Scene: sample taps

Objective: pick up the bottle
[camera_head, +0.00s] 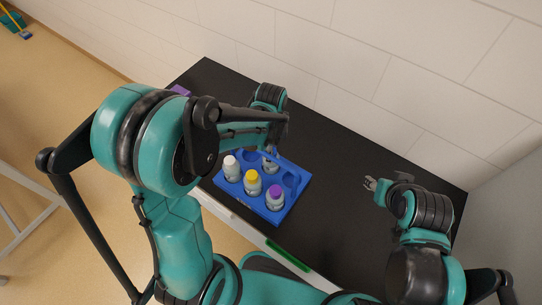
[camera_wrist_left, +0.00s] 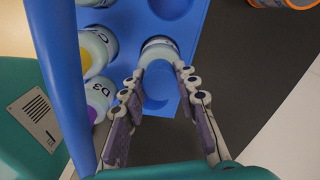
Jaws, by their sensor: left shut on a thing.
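A blue rack (camera_head: 284,211) stands on the black table and holds several small bottles. One pale bottle (camera_head: 269,166) sits at its far side, partly hidden by my left gripper (camera_head: 275,147). In the left wrist view, my left gripper (camera_wrist_left: 160,73) is shut on this bottle (camera_wrist_left: 159,47), with one finger on each side. It still appears to be within the rack. White-capped (camera_head: 231,169), yellow-capped (camera_head: 252,183) and purple-capped (camera_head: 275,198) bottles stand nearby in the rack. My right gripper (camera_head: 370,184) is empty, with its fingers apart, above the right of the table.
In the left wrist view, a blue bar (camera_wrist_left: 62,80) of the rack rises close left of my gripper. Labelled bottles (camera_wrist_left: 97,48) stand beyond it. An orange-rimmed item (camera_wrist_left: 285,4) shows at top right. The black table (camera_head: 335,215) is clear right of the rack; a wall (camera_head: 330,50) stands behind.

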